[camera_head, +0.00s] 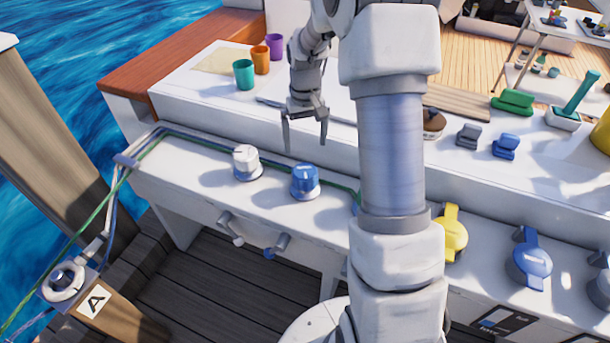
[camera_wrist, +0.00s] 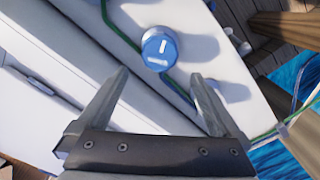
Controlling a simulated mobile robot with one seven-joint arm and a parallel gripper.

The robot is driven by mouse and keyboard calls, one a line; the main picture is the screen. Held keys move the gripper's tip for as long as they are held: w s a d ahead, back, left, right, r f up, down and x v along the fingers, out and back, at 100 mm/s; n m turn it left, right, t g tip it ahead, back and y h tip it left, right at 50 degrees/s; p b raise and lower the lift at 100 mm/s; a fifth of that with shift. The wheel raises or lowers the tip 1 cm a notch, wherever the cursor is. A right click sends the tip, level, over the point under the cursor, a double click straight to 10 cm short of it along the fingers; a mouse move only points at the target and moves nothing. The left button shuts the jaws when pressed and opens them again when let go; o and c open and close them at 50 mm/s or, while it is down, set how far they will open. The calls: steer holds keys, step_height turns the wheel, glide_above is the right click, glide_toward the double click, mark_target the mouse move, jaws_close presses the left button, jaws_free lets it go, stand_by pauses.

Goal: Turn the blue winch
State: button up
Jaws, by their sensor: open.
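The blue winch (camera_head: 305,181) is a short blue drum with a white mark on its top, standing on the white bench ledge. It also shows in the wrist view (camera_wrist: 159,50), ahead of my fingers near the top centre. My gripper (camera_head: 304,146) hangs above and just behind the blue winch, fingers pointing down. In the wrist view the two grey fingers (camera_wrist: 160,88) are spread wide with nothing between them. They are apart from the winch. A white winch (camera_head: 246,163) stands to the left of the blue one.
A green rope (camera_head: 195,145) runs along the ledge behind the winches. Small handles (camera_head: 272,248) stick out of the ledge's front. Yellow (camera_head: 452,232) and blue (camera_head: 531,262) levers stand at the right. Teal (camera_head: 243,74), orange (camera_head: 260,60) and purple (camera_head: 275,46) cups stand on the upper surface.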

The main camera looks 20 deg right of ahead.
mark_target(304, 171)
step_height(304, 171, down, 13)
steer(key=shift+r+b, duration=0.15)
steer(key=shift+b, duration=1.05)
steer(key=c, duration=1.1)
steer(key=m, duration=0.4)
steer(key=shift+r+p, duration=0.1)
steer(key=shift+p, duration=0.25)
steer(key=shift+a+m+p, duration=0.1)
steer(key=shift+m+p, duration=0.25)
steer(key=shift+m, duration=1.75)
steer(key=shift+w, duration=0.1)
